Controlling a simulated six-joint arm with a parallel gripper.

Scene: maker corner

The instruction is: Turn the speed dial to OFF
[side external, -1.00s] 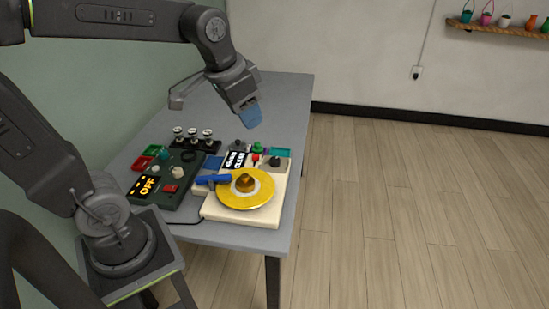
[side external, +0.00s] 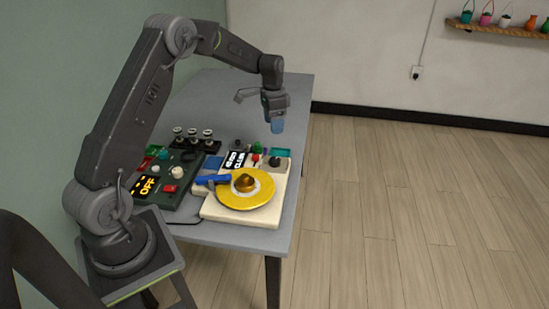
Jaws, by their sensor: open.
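A cream machine (side external: 236,217) carries a yellow disc (side external: 262,197) with a brown lump (side external: 245,182) on it. A dark round knob (side external: 275,161) stands at its far right corner; this may be the speed dial, but its markings are too small to read. A dark green control box (side external: 183,194) to the left has a pale knob (side external: 177,172), a red button (side external: 170,188) and a display (side external: 148,187) reading OFF in orange. My gripper (side external: 277,127) points down with blue fingertips, above the dark knob and apart from it. It is open, though the gap is hard to see.
A blue tool (side external: 213,180) lies at the disc's left edge. Several small spools (side external: 192,133) stand on a dark rack behind. A black and white label (side external: 236,159), a green item and a teal tray (side external: 281,152) sit near the knob. The far table (side external: 225,95) is clear.

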